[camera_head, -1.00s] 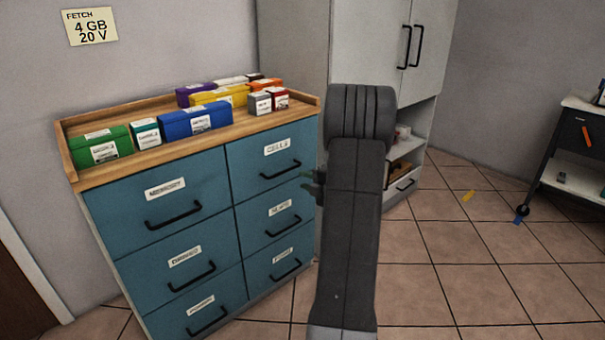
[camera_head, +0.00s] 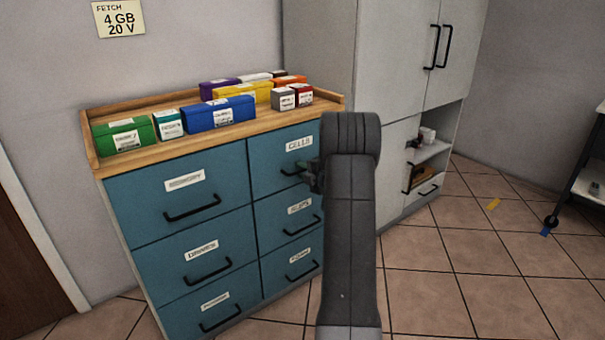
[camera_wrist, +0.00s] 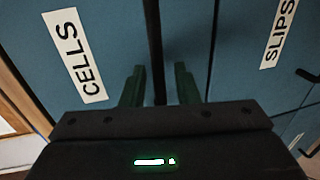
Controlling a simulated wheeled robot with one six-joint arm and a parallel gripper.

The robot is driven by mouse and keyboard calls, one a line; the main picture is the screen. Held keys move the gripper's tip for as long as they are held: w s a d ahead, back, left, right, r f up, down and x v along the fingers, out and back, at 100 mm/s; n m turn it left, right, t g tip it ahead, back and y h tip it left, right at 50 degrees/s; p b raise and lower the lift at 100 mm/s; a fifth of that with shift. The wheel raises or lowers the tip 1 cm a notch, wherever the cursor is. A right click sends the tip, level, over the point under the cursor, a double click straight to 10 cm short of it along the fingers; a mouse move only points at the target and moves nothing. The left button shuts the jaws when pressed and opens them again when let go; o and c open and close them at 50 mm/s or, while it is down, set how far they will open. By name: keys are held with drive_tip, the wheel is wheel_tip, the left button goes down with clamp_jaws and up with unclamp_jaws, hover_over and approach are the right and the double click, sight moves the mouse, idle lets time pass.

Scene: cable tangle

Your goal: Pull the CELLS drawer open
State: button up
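The CELLS drawer (camera_head: 270,172) is the teal top-right drawer of the cabinet and looks shut. Its white label reads CELLS (camera_wrist: 75,55) in the wrist view. Its black bar handle (camera_wrist: 153,40) runs up the wrist picture and passes between my two green fingers. My gripper (camera_wrist: 159,78) is open, with a finger on each side of the handle and a gap visible on both sides. In the head view my gripper (camera_head: 307,172) is at the right part of this drawer's front, and my arm hides the handle's right end.
The SLIPS drawer (camera_wrist: 270,85) is directly below. Several coloured boxes, such as a blue one (camera_head: 218,114), stand on the wooden cabinet top (camera_head: 165,151). A grey tall cupboard (camera_head: 390,100) stands to the right. The tiled floor (camera_head: 440,270) is mostly clear.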

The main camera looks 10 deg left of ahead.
drive_tip(key=shift+w+a, duration=0.15)
drive_tip(key=shift+a, duration=0.05)
clamp_jaws()
drive_tip(key=shift+d, duration=0.1)
